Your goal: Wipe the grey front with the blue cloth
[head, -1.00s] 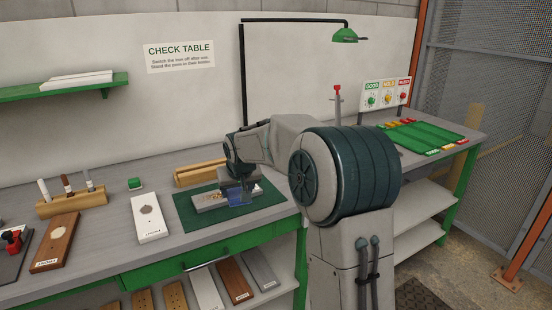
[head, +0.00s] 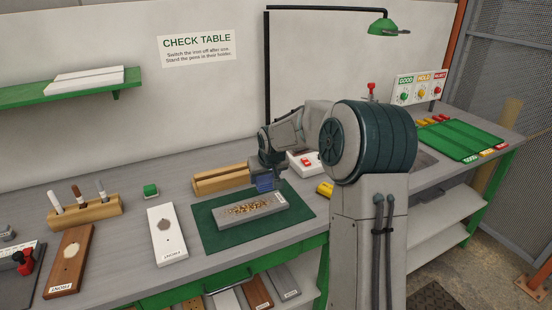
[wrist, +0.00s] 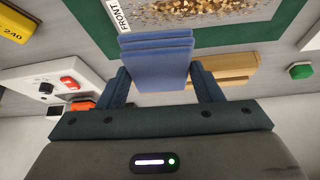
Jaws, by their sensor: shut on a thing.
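The grey front (head: 278,205) lies flat on a green mat (head: 222,237). Its top has a patch of golden-brown grains along the middle (head: 250,209). It also shows at the top of the wrist view (wrist: 150,26), with a FRONT label at one end; its edges are partly cut off there. My gripper (head: 265,176) is shut on the folded blue cloth (wrist: 157,62). The cloth (head: 265,185) hangs just behind the far edge of the grey front and looks raised above the table. The cloth's underside is hidden.
A wooden block (head: 220,180) and a white switch box (head: 303,163) stand behind the mat. A yellow block (head: 325,188) is right of it. A white front (head: 166,245), brown front (head: 69,262) and pen holder (head: 85,212) are at left. A green tray (head: 460,141) is far right.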

